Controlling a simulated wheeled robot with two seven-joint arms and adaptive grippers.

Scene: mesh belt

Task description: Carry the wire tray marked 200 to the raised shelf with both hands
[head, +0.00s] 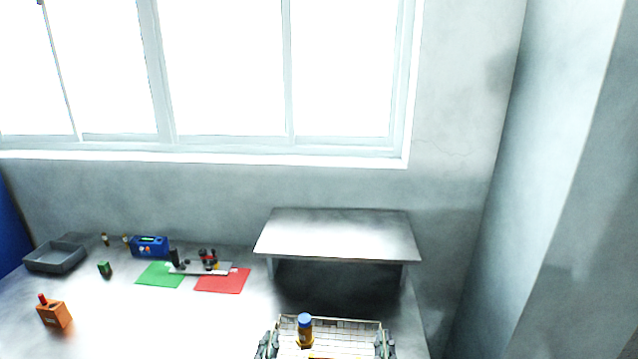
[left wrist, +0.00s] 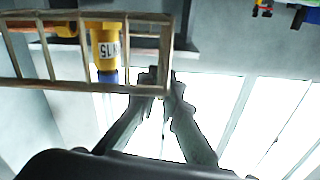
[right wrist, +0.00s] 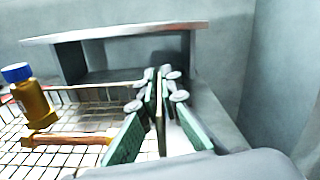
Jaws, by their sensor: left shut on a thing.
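The wire tray (head: 350,324) is at the bottom of the head view, cut off by the frame; no 200 mark can be read. It holds a yellow bottle with a blue cap (head: 305,331) and an orange-brown handle-like item (right wrist: 72,138). My left gripper (head: 267,346) is shut on the tray's left end; the left wrist view shows its fingers meeting at the tray's frame (left wrist: 70,86). My right gripper (head: 385,346) is at the right end, its fingers closed about the thin wall in the right wrist view (right wrist: 158,82). The raised shelf (head: 338,235) stands just beyond the tray, its top bare.
Left of the shelf on the table lie a green mat (head: 160,275), a red mat (head: 222,282) and a grey plate with small items. A blue box (head: 150,246), a grey bin (head: 55,258) and an orange block (head: 54,314) stand further left. A wall is close on the right.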

